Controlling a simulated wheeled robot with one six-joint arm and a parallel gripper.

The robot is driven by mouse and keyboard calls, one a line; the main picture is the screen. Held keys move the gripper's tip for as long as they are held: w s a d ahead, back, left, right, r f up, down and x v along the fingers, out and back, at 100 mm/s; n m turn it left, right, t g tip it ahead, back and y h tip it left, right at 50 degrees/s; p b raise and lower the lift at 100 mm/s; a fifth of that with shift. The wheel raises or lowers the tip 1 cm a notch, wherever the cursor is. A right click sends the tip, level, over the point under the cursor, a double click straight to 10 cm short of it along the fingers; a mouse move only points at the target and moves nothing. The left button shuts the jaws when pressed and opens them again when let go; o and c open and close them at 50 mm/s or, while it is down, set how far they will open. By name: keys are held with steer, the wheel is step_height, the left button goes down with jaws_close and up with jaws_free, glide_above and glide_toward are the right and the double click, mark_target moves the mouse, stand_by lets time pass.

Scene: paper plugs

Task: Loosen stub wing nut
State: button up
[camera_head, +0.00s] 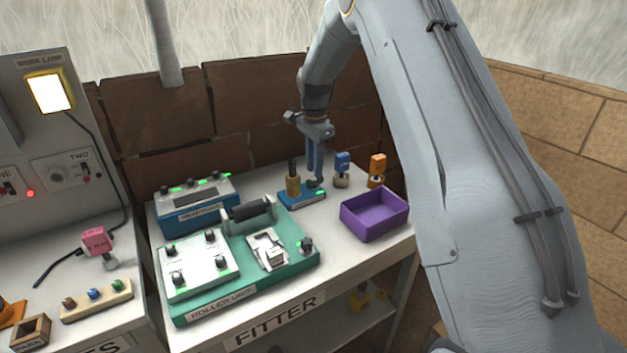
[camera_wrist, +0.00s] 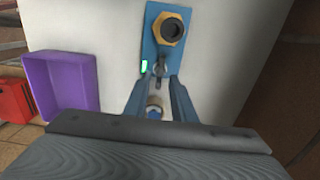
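The stub stands on a blue base (camera_head: 301,196) on the table, with a brass hex fitting (camera_wrist: 170,29) and dark post at one end. At the other end is a small grey wing nut (camera_wrist: 160,68), with a green light beside it. It looks dark in the head view (camera_head: 317,183). My gripper (camera_head: 314,180) points straight down over that end. In the wrist view its two blue fingers (camera_wrist: 160,80) are apart, one on each side of the wing nut. Contact with the nut cannot be made out.
A purple tray (camera_head: 374,214) stands to the right. A blue-tagged plug (camera_head: 342,168) and an orange-tagged plug (camera_head: 377,170) stand behind it, close to my gripper. The green roller unit (camera_head: 298,262) and a blue box (camera_head: 197,207) are to the left. A brick wall is behind.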

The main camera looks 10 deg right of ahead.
mark_target(315, 182)
steer(key=shift+f+b, duration=0.5)
steer(key=shift+f, duration=1.05)
jaws_close()
